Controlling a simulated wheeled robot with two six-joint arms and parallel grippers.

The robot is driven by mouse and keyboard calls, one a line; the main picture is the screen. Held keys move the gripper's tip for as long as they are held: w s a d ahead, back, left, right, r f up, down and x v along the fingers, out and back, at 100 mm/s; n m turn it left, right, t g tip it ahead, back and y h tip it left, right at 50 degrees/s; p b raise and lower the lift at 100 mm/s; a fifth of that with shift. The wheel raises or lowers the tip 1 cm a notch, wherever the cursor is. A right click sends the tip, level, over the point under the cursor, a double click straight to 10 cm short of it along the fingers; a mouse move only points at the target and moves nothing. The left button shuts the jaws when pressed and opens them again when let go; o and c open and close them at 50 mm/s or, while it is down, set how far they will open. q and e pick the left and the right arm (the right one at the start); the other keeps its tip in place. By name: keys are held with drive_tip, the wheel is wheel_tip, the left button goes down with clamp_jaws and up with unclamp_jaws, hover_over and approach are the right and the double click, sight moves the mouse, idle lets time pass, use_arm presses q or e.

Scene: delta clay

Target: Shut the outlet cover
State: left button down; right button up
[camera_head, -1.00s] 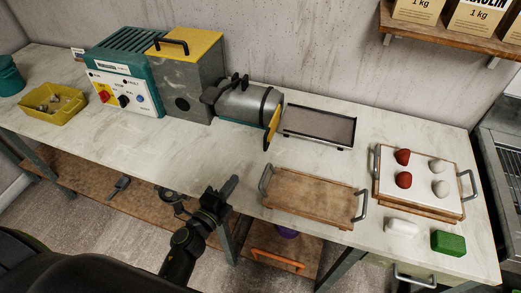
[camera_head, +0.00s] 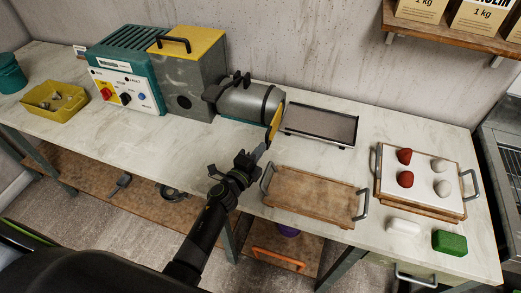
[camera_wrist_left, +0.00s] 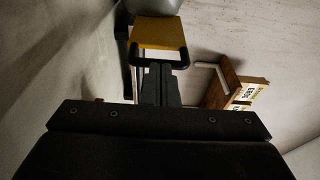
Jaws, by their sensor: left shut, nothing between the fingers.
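The outlet cover (camera_head: 275,121) is a yellow plate with a dark handle at the right end of the grey cylinder (camera_head: 247,101). In the head view it is nearly edge-on, sticking out toward the front of the bench. How far it stands open is hard to tell. The cover also shows in the left wrist view (camera_wrist_left: 158,32), its black handle just beyond the fingertips. My left gripper (camera_head: 262,150) is shut and empty, its tips at the cover's near lower edge; contact is unclear. The gripper also shows in the left wrist view (camera_wrist_left: 161,72). My right gripper is not in view.
A dark-rimmed tray (camera_head: 320,124) lies right of the cover. A wooden board with handles (camera_head: 315,193) sits close to my left gripper's right. The green control box (camera_head: 127,78) and yellow bin (camera_head: 55,100) are at the left. The bench left of the gripper is clear.

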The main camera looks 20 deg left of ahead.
sight(269, 129)
use_arm(q)
drive_tip(key=shift+w, duration=0.3)
drive_tip(key=b+x, duration=0.1)
drive_tip(key=x, duration=0.1)
drive_tip(key=a+b+x, duration=0.1)
drive_tip(key=x, duration=0.2)
drive_tip(key=b+x, duration=0.1)
drive_tip(key=x, duration=0.2)
drive_tip(key=shift+w+a+f, duration=0.1)
drive_tip(key=shift+w+a, duration=0.1)
drive_tip(key=shift+w, duration=0.15)
drive_tip(key=shift+r, duration=0.4)
